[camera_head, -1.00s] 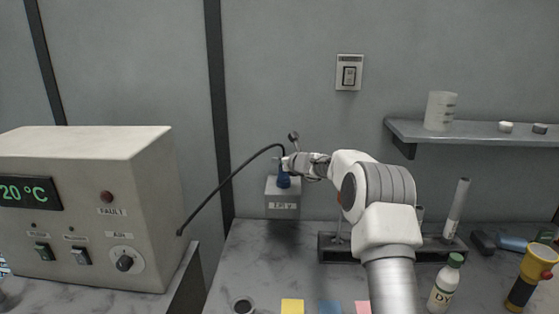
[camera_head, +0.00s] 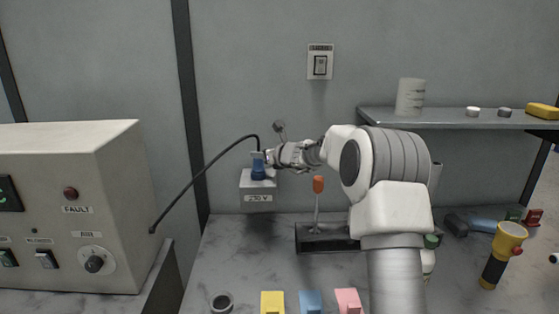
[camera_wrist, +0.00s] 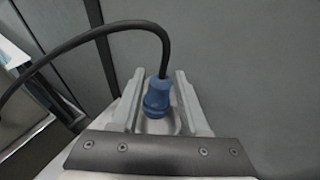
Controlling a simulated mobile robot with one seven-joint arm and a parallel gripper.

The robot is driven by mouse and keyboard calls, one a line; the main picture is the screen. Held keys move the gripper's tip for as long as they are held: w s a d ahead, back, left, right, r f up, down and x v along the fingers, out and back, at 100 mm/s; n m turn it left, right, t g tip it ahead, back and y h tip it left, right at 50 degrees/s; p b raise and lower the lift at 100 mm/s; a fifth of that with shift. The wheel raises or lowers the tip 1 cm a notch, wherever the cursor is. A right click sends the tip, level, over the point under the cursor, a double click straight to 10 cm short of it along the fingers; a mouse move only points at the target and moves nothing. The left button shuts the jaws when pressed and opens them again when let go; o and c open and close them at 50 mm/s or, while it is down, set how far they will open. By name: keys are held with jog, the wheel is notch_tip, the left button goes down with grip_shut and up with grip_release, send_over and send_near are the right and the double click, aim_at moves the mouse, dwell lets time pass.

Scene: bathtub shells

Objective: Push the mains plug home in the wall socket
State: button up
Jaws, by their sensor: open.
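The blue mains plug (camera_head: 258,167) stands upright at the top of the grey wall socket box (camera_head: 258,200), which has a 230 V label. Its black cable (camera_head: 205,172) arches from the plug down to the instrument at left. In the wrist view the plug (camera_wrist: 157,95) sits between the two fingers of my gripper (camera_wrist: 158,95), with visible gaps on both sides. My gripper (camera_head: 268,158) is open and reaches the plug from the right. The plug's lower end is hidden, so I cannot tell how deep it sits.
The beige instrument (camera_head: 70,190) stands at left. A wall switch (camera_head: 320,63) is above, and a shelf (camera_head: 450,117) with a beaker (camera_head: 410,97) is at right. A dark rack (camera_head: 315,237) with an orange-handled tool (camera_head: 318,190) stands below my arm. Coloured blocks (camera_head: 310,301) lie in front.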

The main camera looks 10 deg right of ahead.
jog(key=b+v, duration=0.1)
jog(key=v, duration=0.9)
jog(key=shift+s, duration=0.4)
jog(key=shift+d+r, duration=0.1)
jog(key=shift+r, duration=0.05)
jog(key=s+a+r+n+g+y+p, duration=0.1)
jog(key=s+a+r+n+g, duration=0.15)
jog(key=s+a+n, duration=0.55)
jog(key=s+a+r+n+g, duration=0.1)
jog(key=s+a+n+g, duration=0.25)
jog(key=s+n, duration=0.7)
jog(key=s+d+f+n+h, duration=0.2)
jog(key=s+n, duration=0.2)
jog(key=s, duration=0.4)
jog(key=s+d+f+n+g+h+p, duration=0.1)
jog(key=s+d+f+n+h, duration=0.1)
jog(key=s+n, duration=0.3)
jog(key=s+d+f+n+g+h, duration=0.1)
jog(key=s+d+n, duration=0.2)
jog(key=s, duration=1)
jog(key=shift+f+n+h, duration=0.4)
jog(key=shift+n, duration=0.45)
jog(key=shift+a, duration=0.15)
